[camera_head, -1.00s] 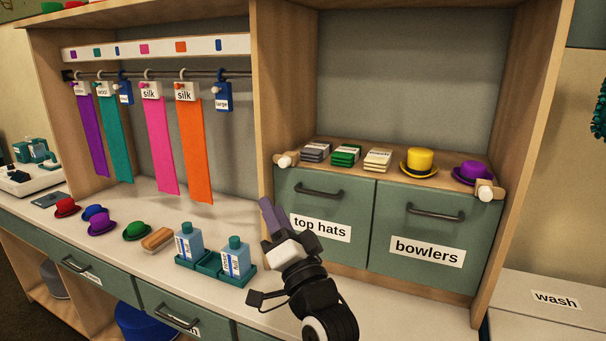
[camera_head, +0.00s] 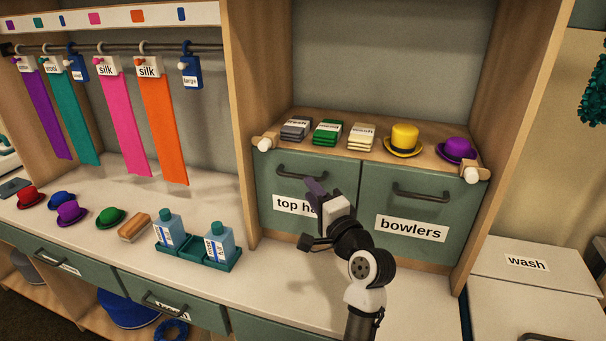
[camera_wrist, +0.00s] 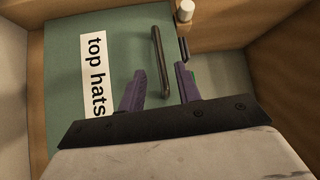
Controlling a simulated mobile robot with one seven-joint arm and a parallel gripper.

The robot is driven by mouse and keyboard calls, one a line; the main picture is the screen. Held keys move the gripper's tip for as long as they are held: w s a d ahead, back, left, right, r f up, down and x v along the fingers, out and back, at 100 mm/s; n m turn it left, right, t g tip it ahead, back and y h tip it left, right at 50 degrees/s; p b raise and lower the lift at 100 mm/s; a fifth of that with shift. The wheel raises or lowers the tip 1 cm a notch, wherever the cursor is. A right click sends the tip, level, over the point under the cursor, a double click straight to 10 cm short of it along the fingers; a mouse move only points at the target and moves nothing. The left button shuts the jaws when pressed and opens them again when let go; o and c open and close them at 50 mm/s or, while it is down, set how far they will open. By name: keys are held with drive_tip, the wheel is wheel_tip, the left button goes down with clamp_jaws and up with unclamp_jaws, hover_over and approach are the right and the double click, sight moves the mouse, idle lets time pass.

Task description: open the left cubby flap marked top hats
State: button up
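The left cubby flap (camera_head: 275,230) is a green panel that looks shut in the head view. It has a dark bar handle (camera_head: 300,174) near its top and a white "top hats" label (camera_head: 290,204), whose right end is hidden by my gripper. My gripper (camera_head: 314,187) is in front of the flap, just below the handle's right part. In the wrist view, my gripper's purple fingers (camera_wrist: 158,78) are spread apart. The handle (camera_wrist: 160,60) shows between and just beyond the fingertips, with no clear contact. The "top hats" label (camera_wrist: 97,78) is to its left.
The "bowlers" flap (camera_head: 412,228) is beside it on the right. Folded cloths (camera_head: 328,132), a yellow hat (camera_head: 404,140) and a purple hat (camera_head: 457,150) sit on the shelf above. A bottle tray (camera_head: 197,250) stands on the counter at the left.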

drive_tip(key=p+x, duration=0.1)
drive_tip(key=x, duration=0.4)
clamp_jaws()
